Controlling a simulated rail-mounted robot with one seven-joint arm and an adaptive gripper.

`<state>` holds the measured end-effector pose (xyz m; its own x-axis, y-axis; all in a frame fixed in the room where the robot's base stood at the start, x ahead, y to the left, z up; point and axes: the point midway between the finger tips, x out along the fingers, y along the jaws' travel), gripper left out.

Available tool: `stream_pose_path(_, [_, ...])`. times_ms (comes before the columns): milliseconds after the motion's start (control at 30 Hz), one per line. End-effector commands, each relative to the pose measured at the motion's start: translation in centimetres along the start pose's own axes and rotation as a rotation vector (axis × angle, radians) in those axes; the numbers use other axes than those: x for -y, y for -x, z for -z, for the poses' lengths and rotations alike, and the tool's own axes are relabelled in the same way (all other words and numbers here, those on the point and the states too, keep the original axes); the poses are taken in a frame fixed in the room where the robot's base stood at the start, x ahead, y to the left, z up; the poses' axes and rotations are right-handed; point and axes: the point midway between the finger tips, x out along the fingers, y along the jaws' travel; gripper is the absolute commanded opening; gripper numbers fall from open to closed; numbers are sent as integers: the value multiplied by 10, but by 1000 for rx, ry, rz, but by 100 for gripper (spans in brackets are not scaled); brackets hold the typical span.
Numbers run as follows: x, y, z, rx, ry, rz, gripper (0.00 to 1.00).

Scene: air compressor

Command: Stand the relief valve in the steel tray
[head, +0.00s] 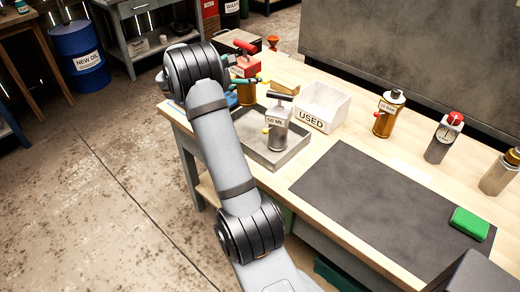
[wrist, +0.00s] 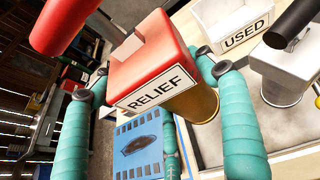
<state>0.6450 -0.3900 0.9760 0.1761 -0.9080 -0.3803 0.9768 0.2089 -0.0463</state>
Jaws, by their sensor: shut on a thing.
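The relief valve (wrist: 152,65), with a red block top, a RELIEF label and a brass-coloured lower body, is upright or slightly tilted between my gripper's (wrist: 160,88) teal fingers. In the head view the valve (head: 246,67) shows just beyond my arm, and my gripper (head: 247,80) is shut on it. The valve is near the far left end of the steel tray (head: 283,158); whether its base touches anything cannot be told. A grey unit labelled 50 ML (head: 277,128) with a black T-handle stands in the tray. My arm hides the tray's left part.
A white bin labelled USED (head: 322,104) stands right of the tray. An amber bottle-like unit (head: 387,115), a grey one with a red knob (head: 444,138) and a brass-capped one (head: 500,172) stand farther right. The dark mat (head: 385,205) is mostly clear, with a green block (head: 470,224).

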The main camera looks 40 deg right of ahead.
Motion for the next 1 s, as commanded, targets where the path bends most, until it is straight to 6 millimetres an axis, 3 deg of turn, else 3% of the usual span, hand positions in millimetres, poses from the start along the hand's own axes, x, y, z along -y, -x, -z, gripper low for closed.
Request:
stream_pose_path(400, [-3, -24, 58, 2, 3, -1, 22])
stream_pose_path(800, [-5, -41, 98, 3, 1, 0, 22])
stream_pose_path(1000, [-6, -43, 104, 3, -2, -1, 22])
